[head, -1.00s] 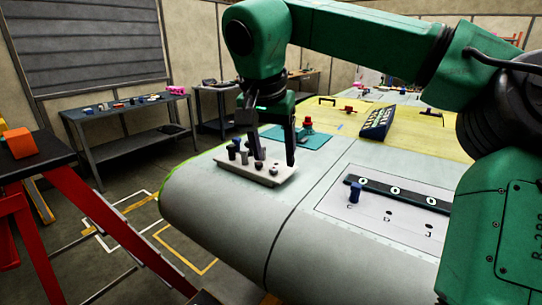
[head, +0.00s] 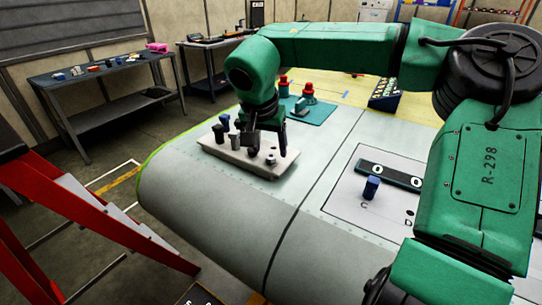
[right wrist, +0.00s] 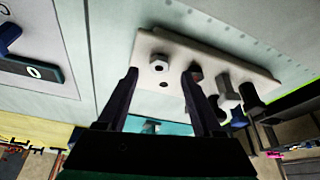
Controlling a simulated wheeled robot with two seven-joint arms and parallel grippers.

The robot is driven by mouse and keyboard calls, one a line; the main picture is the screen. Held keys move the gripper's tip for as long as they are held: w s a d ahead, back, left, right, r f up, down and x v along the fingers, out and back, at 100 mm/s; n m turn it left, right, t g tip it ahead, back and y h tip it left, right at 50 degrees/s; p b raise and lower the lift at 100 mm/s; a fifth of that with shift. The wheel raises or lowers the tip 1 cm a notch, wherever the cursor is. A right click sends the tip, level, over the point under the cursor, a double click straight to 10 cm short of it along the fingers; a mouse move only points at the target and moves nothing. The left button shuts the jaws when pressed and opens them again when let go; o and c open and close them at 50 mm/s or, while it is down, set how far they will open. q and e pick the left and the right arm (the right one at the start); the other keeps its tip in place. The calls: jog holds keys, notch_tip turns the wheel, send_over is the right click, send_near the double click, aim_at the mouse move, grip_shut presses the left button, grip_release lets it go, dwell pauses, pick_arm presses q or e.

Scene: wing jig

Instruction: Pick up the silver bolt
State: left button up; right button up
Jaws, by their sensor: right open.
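The silver bolt (head: 271,158) with a hex head stands at the right end of a pale holder block (head: 215,150) in the head view. In the right wrist view the bolt (right wrist: 158,63) shows beyond and between the fingertips, beside a dark empty hole. My right gripper (head: 267,147) is open and points down over the holder; its two dark fingers (right wrist: 161,75) are apart with nothing between them. I cannot tell the exact gap between fingertips and bolt. My left gripper is out of view.
Several other grey and dark pegs (head: 232,138) stand on the holder's left part, close to the fingers. A blue peg (head: 371,187) stands in a panel to the right. Red-topped pieces (head: 308,92) sit on a teal mat behind. A red stepladder (head: 90,210) is at left.

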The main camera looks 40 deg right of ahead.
aim_at(271, 157)
jog(key=shift+s+x, duration=0.2)
jog(key=shift+x, duration=0.85)
jog(key=shift+w+f, duration=0.1)
jog(key=shift+f, duration=0.05)
grip_shut()
jog(key=shift+a, duration=0.1)
notch_tip(271, 157, up, 20)
